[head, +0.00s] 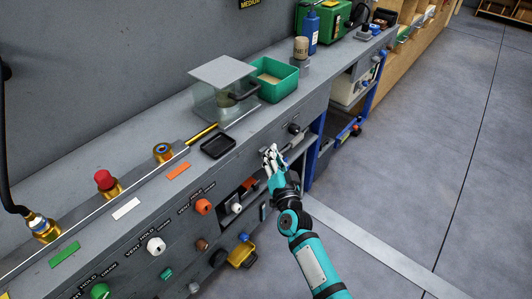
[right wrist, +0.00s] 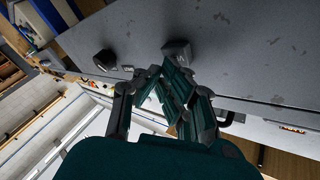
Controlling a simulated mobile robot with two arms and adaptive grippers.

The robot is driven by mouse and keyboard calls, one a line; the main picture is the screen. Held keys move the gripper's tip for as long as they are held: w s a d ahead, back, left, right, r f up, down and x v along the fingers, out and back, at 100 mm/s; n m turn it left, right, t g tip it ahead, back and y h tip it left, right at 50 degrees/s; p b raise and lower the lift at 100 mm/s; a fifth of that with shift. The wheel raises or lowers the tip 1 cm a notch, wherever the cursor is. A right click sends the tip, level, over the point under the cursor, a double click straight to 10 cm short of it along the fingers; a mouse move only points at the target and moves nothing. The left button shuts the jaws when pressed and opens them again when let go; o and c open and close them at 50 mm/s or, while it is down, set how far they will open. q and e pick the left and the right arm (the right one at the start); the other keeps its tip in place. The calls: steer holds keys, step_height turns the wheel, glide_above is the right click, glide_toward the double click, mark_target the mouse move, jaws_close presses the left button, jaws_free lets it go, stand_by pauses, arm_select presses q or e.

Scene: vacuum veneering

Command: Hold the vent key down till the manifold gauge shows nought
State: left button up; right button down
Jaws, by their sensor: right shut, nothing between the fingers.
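My right gripper (head: 268,153) is shut and empty, held at the front face of the bench. In the right wrist view its fingers (right wrist: 170,90) are together just below a dark block-like key (right wrist: 178,50); I cannot tell whether they touch it. A second dark knob (right wrist: 105,60) sits to its left. I cannot tell which of these is the vent key. A brass round fitting (head: 162,152), perhaps the manifold gauge, stands on the bench top; its reading is too small to make out. My left gripper is not in view.
Orange (head: 203,206), white (head: 156,245) and green (head: 100,291) knobs line the bench front near small lettering. On top are a red button (head: 103,179), a black tray (head: 217,146), a clear-sided box (head: 223,72) and a green bin (head: 292,80). The floor (head: 430,150) is clear at right.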

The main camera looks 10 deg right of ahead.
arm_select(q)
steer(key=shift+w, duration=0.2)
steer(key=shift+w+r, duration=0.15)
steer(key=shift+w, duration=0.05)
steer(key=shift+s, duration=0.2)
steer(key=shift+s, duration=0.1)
arm_select(e)
steer(key=shift+s, duration=0.1)
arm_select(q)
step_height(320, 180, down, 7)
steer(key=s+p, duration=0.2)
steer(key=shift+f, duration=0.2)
arm_select(e)
steer(key=s+d, duration=0.4)
steer(key=s, duration=0.1)
stand_by(0.4)
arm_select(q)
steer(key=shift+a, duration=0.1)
arm_select(e)
steer(key=shift+d, duration=0.1)
